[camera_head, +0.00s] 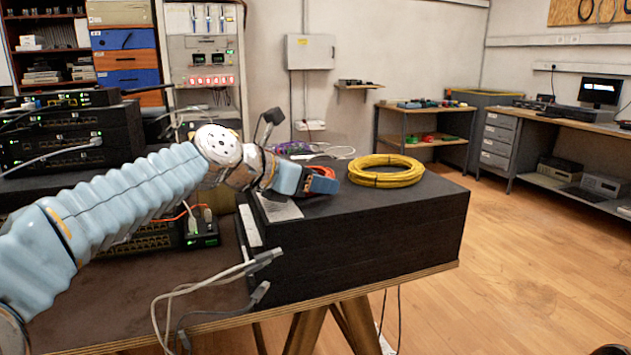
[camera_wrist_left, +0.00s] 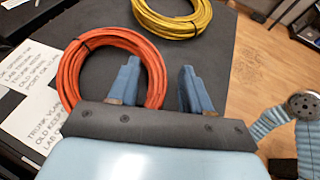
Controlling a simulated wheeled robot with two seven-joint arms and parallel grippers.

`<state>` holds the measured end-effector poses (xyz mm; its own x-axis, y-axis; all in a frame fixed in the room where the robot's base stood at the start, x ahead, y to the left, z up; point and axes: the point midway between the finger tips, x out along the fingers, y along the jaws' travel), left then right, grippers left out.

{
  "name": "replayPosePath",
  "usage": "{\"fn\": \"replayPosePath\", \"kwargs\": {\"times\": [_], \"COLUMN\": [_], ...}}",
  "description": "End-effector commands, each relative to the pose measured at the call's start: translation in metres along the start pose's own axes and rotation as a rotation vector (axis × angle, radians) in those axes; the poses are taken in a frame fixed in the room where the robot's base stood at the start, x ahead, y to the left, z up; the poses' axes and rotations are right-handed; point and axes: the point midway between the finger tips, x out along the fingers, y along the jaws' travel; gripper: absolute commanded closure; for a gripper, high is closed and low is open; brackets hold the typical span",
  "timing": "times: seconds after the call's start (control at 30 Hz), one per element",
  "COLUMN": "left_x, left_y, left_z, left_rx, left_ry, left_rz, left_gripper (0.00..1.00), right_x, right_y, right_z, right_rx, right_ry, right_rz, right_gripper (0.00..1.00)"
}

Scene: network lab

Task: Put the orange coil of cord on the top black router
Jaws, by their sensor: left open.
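The orange coil of cord (camera_head: 325,184) lies on a large black box, mostly hidden behind my left gripper (camera_head: 304,180) in the head view. In the left wrist view the coil (camera_wrist_left: 72,72) lies flat, with a dark tie at its upper left. My left gripper (camera_wrist_left: 158,88) is open there. One finger appears over the coil's inside and the other outside its right rim, so the rim shows between them. I cannot tell whether they touch it. The top black router (camera_head: 62,99) sits on a stack at the far left. My right gripper is not in view.
A yellow coil (camera_head: 386,173) lies beside the orange one on the black box (camera_head: 370,240). White printed labels (camera_wrist_left: 28,98) lie left of the orange coil. Grey cables (camera_head: 195,290) hang at the table's front edge. A lit device (camera_head: 202,229) stands below my left arm.

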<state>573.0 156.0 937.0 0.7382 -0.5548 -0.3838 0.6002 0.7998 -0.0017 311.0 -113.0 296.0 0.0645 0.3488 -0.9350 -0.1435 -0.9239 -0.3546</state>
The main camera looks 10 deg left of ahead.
Motion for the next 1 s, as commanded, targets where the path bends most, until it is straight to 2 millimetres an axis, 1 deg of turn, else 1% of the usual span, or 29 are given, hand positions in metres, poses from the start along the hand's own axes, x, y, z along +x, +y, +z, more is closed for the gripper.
{"fn": "replayPosePath", "kwargs": {"times": [0.13, 0.23, 0.37, 0.5, 0.6, 0.7, 0.83, 1.0], "left_x": [-0.001, -0.012, -0.039, -0.072, -0.093, -0.108, -0.119, -0.121], "left_y": [0.000, 0.000, 0.001, 0.001, 0.000, 0.001, 0.000, 0.000], "left_z": [0.003, 0.002, 0.003, 0.003, 0.002, 0.002, 0.002, 0.001], "left_rx": [0.000, 0.000, 0.000, 0.000, 0.001, 0.000, -0.001, -0.001], "left_ry": [0.000, -0.001, -0.003, -0.003, -0.002, -0.001, -0.001, 0.000], "left_rz": [0.000, 0.001, 0.004, 0.004, 0.003, 0.002, 0.000, -0.001], "left_gripper": [0.51, 0.51, 0.51, 0.51, 0.51, 0.51, 0.51, 0.51], "right_x": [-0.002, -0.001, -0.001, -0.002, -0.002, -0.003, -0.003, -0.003], "right_y": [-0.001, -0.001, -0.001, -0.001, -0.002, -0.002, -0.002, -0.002], "right_z": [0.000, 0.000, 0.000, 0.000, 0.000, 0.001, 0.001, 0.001], "right_rx": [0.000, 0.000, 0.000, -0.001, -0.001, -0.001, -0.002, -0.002], "right_ry": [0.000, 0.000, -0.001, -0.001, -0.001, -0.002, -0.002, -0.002], "right_rz": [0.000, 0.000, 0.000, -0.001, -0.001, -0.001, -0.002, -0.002], "right_gripper": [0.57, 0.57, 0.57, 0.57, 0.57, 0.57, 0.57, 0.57]}}
